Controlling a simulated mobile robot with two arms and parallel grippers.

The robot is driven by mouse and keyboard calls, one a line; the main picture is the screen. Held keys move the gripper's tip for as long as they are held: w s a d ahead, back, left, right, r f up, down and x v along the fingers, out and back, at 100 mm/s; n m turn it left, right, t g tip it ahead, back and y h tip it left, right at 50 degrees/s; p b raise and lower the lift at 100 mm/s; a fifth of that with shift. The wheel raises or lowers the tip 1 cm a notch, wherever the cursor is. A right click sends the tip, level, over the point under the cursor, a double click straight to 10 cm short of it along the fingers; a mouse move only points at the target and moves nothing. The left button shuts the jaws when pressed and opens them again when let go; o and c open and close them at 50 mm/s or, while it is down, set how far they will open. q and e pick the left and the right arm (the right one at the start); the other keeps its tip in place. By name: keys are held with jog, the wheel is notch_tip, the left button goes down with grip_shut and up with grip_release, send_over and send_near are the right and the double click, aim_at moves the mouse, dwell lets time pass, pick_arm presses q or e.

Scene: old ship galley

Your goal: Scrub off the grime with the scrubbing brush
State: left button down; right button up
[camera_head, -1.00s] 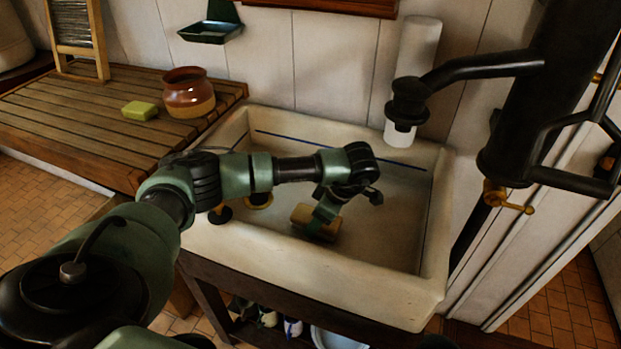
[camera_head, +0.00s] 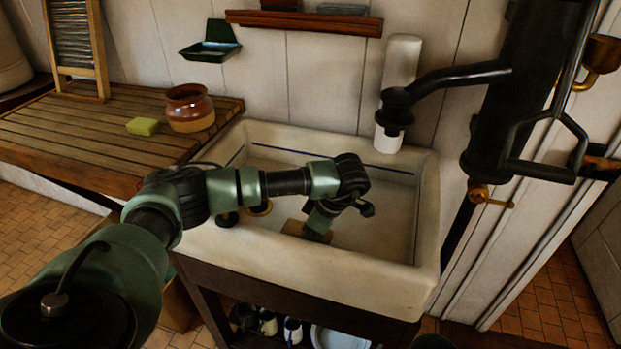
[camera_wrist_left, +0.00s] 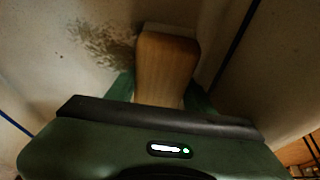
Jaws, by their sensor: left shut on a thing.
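My left gripper (camera_head: 318,226) is down inside the white sink (camera_head: 399,281), shut on the wooden scrubbing brush (camera_head: 293,229). A dark speckled patch of grime (camera_wrist_left: 103,45) lies on the pale sink surface just left of the brush. The arm and gripper hide part of the basin in the head view, and I cannot make out the grime there.
A black pump (camera_head: 520,90) with its spout reaches over the sink's back right. A slatted wooden drainboard (camera_head: 80,140) on the left holds a brown pot (camera_head: 190,108) and a yellow-green block (camera_head: 143,126). A white roll (camera_head: 398,95) stands behind the sink.

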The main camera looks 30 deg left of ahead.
pick_arm(q)
jog(key=shift+w+r+p, duration=0.2)
jog(key=shift+r+p, duration=0.2)
jog(key=shift+r, duration=0.55)
jog(key=shift+s+r+p, duration=0.15)
jog(key=shift+r+p, duration=0.7)
jog(key=shift+r, duration=0.8)
